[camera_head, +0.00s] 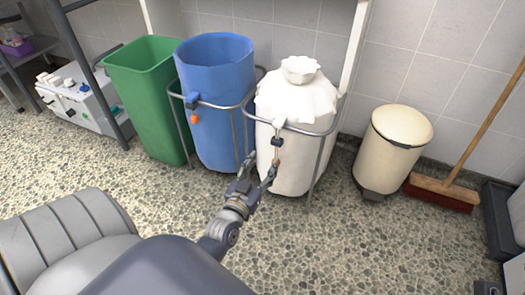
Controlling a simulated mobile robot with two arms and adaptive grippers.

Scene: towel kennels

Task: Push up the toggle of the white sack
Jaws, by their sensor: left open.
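The white sack (296,165) stands in a wire ring stand, its neck (299,69) gathered into a ruffled top. A small dark toggle (277,141) hangs on a cord at the front of the sack, just under the ring. My left gripper (261,164) is open, just below and left of the toggle, with its right finger close under it. I cannot tell whether that finger touches the toggle or cord. My right gripper is not in view.
A blue sack (215,85) with an orange toggle (194,119) hangs in the neighbouring ring stand. A green bin (150,100) is at left. A cream pedal bin (388,155) and a broom (445,190) stand at right. The speckled floor in front is clear.

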